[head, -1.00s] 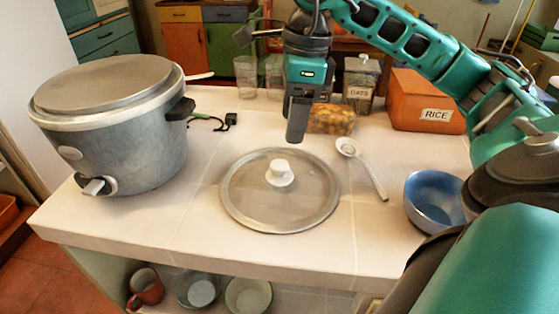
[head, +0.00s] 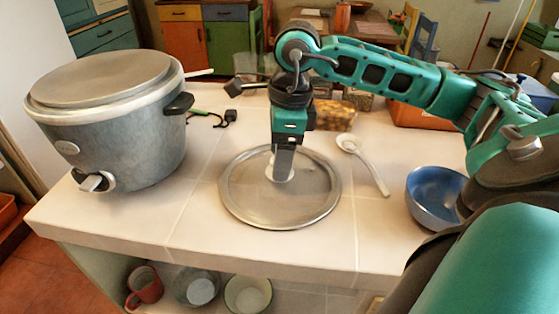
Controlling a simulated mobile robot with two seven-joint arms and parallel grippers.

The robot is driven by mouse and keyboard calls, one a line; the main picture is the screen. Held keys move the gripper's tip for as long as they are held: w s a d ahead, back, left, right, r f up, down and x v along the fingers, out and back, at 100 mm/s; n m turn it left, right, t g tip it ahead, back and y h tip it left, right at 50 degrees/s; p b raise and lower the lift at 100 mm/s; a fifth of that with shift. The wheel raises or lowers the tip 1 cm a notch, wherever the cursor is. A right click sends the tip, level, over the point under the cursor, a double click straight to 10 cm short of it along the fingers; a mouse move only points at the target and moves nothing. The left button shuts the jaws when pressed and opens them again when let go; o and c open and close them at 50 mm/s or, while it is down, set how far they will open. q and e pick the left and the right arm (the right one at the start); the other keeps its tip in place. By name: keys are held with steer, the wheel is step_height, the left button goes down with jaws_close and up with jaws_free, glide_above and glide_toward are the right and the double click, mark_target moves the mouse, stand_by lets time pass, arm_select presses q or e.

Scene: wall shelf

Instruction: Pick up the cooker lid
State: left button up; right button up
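The cooker lid (head: 280,207) is a round, flat, metallic disc with a white knob (head: 271,172) at its centre. It lies flat on the pale tiled counter. My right gripper (head: 283,172) points down from above, with its fingers at the knob and partly covering it. I cannot tell whether the fingers are spread or closed around the knob, because they are seen nearly edge-on. The large grey cooker (head: 128,140) stands to the left with a flat metal cover (head: 100,78) on top. My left gripper does not show.
A white ladle (head: 366,164) and a blue bowl (head: 436,196) lie to the right of the lid. A jar of yellowish food (head: 334,115) and an orange box (head: 420,115) stand behind. A cable (head: 210,117) lies by the cooker. A shelf below holds a mug (head: 145,286) and bowls (head: 248,294).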

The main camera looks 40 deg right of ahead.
jaws_close()
stand_by(0.4)
steer(key=shift+r, duration=0.1)
